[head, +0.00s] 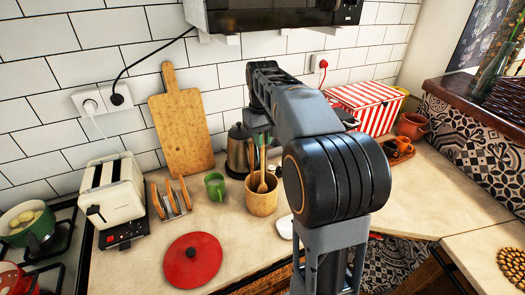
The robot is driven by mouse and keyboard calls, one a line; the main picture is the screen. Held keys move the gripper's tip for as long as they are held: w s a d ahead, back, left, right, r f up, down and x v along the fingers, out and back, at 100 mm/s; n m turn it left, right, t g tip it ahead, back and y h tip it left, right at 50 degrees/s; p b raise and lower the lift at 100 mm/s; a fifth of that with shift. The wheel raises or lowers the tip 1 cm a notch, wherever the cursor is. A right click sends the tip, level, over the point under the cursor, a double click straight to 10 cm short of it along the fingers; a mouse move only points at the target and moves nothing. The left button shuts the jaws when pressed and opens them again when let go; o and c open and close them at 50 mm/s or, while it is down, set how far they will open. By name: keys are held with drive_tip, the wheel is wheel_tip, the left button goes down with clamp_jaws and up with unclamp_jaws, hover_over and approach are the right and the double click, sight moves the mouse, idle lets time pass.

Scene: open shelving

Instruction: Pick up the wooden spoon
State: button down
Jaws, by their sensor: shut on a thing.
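The wooden spoon (263,169) is upright at the wooden utensil pot (262,203), its bowl low near the pot's rim. Other utensils stand in the pot beside it. My gripper (262,138) is above the pot, pointing down, with its jaws shut on the spoon's upper handle. The fingers are small and partly hidden by my arm, so the exact contact is hard to see. I cannot tell whether the spoon's lower end is clear of the pot.
A kettle (238,152) and a green mug (215,187) stand close left of the pot. A cutting board (181,118) leans on the wall. A toaster (112,197), a red lid (192,261) and a striped box (368,107) are on the counter. A microwave (283,14) hangs above.

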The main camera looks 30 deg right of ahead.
wheel_tip(320, 180, up, 11)
drive_tip(key=shift+r+p, duration=0.2)
drive_tip(key=shift+p, duration=0.45)
drive_tip(key=c, duration=1.7)
unclamp_jaws()
clamp_jaws()
drive_tip(key=shift+d, duration=0.1)
